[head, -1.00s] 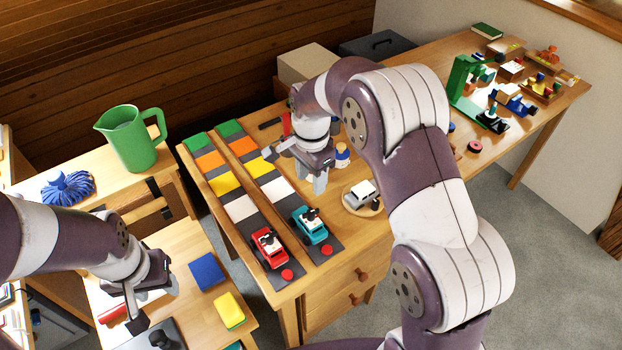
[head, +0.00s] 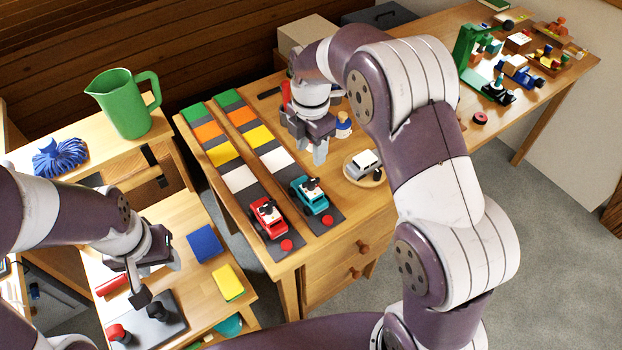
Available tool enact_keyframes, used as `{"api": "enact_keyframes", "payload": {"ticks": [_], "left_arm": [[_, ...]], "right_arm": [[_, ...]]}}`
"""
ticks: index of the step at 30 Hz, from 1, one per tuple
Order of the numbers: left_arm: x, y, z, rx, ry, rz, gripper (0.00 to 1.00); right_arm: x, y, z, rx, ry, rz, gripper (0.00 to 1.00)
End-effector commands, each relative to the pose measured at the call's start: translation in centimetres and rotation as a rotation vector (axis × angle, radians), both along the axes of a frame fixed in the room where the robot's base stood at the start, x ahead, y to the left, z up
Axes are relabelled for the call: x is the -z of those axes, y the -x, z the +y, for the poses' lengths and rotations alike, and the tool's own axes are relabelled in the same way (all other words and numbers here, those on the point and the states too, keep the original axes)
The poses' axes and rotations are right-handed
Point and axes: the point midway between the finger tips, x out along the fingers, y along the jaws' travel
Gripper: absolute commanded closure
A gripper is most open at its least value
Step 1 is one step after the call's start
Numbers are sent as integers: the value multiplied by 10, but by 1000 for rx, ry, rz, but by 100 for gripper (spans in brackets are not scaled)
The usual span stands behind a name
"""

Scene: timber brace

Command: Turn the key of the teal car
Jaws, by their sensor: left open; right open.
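The teal car (head: 311,198) sits at the near end of the right-hand track (head: 283,178), just behind a red button. A small dark and white piece stands up on its top; I take it to be the key, but it is too small to make out well. My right gripper (head: 319,155) is open and empty above the table, behind and a little right of the teal car, not touching it. My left gripper (head: 153,282) is open over the lower left table, far from the car, near a grey plate with dark knobs (head: 150,318).
A red car (head: 268,220) stands on the parallel track, close left of the teal car. A white car (head: 362,163) on a round wooden plate is to the right. A small bottle (head: 343,124) stands behind my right gripper. A green pitcher (head: 125,105) is at the far left.

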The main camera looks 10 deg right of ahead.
Motion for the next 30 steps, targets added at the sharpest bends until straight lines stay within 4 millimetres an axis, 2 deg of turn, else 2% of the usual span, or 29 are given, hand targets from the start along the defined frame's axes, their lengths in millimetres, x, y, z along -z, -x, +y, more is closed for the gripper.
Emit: {"api": "enact_keyframes", "payload": {"ticks": [2,4,9,12,18,25,26,27,30], "left_arm": [[15,0,0,0,0,0,52],[7,0,0,0,0,1,52],[5,0,0,0,0,0,52],[4,0,0,0,0,0,52],[4,0,0,0,0,0,52],[4,0,0,0,0,0,52],[4,0,0,0,0,0,52],[4,0,0,0,0,0,52],[4,0,0,0,0,0,52]], "right_arm": [[24,0,0,1,0,1,52],[36,1,0,2,0,5,52],[79,1,0,4,0,3,52],[98,1,0,4,0,3,52],[116,0,0,5,0,-1,52],[117,0,0,5,0,-1,52],[117,0,0,5,0,-1,58],[117,0,0,5,0,-1,71],[117,0,0,5,0,-1,100]]}}
